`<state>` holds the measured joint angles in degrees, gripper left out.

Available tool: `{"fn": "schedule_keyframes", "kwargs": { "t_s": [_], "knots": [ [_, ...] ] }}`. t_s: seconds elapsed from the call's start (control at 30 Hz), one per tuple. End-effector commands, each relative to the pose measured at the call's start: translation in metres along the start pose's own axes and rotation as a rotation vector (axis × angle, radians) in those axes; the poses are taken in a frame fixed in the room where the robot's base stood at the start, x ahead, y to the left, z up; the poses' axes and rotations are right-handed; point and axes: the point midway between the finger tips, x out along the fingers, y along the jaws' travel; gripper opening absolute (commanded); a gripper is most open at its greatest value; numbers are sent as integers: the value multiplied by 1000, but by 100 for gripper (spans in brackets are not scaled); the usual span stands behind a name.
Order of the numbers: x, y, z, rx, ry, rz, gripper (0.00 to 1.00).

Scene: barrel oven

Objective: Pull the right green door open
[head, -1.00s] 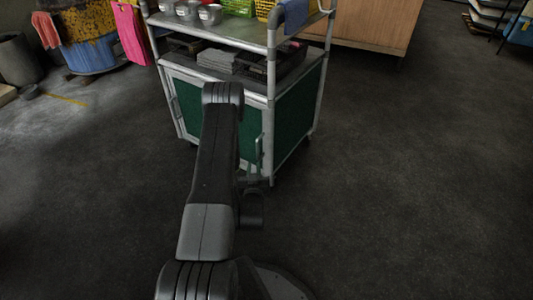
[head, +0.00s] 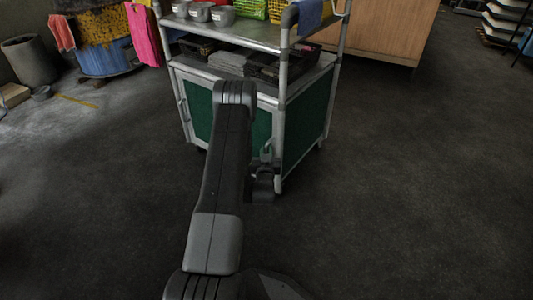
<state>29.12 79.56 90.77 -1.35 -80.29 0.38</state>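The metal cart (head: 337,62) stands ahead of me with green panels below its shelves. Its right green door (head: 262,128) is largely hidden behind my arm; only a strip beside the right corner post shows. It looks closed. The door's handle is at that strip's lower right, mostly covered by my gripper (head: 267,158). My gripper is at the handle, low in front of the door. Its fingers are small and dark, so I cannot tell whether they are around the handle or just beside it. The left green door (head: 200,112) looks closed.
Metal cups (head: 222,16) and a yellow basket (head: 276,10) stand on the cart's top. Black trays (head: 268,66) lie on its middle shelf. A blue-yellow barrel (head: 105,60) and grey bin (head: 30,60) stand at left. The floor (head: 420,180) to the right is clear.

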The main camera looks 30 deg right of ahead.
Motion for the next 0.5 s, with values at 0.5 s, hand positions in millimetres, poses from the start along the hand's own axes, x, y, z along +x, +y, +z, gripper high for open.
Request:
{"fn": "schedule_keyframes", "kwargs": {
  "t_s": [0.5],
  "knots": [
    [6,0,-1,0,0,0,0]
  ]
}}
